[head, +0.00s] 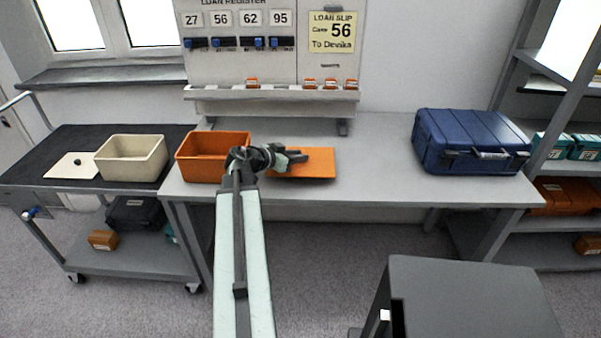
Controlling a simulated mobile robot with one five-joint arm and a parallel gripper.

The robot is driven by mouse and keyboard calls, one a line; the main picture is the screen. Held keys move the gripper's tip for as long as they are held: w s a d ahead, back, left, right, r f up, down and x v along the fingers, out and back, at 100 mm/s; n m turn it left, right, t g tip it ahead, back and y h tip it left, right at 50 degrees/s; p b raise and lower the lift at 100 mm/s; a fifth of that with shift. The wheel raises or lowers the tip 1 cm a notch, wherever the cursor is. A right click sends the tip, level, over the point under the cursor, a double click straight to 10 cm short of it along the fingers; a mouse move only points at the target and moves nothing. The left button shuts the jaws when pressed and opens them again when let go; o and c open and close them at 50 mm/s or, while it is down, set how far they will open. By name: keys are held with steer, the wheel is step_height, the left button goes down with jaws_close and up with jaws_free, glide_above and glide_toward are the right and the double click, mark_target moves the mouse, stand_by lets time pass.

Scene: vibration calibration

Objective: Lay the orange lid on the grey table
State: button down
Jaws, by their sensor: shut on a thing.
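The orange lid (318,163) is a flat rectangular plate at the middle left of the grey table (380,185). My gripper (298,157) is at the lid's left part, shut on it; the fingers hide the grip point. I cannot tell whether the lid touches the tabletop or is held just above it. The open orange box (212,166) stands on the table's left end, just left of the lid.
A blue case (470,143) stands on the table's right side. A dark cart (75,141) at left carries a cream box (132,160) and cream lid (75,166). A board with a ledge (270,95) rises behind the table. Tabletop between lid and case is clear.

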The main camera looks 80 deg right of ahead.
mark_target(298, 165)
step_height(298, 165, down, 4)
steer(key=b, duration=0.4)
steer(key=shift+r, duration=0.3)
steer(key=shift+f, duration=0.2)
steer(key=c, duration=1.2)
jaws_free()
steer(key=shift+r, duration=0.1)
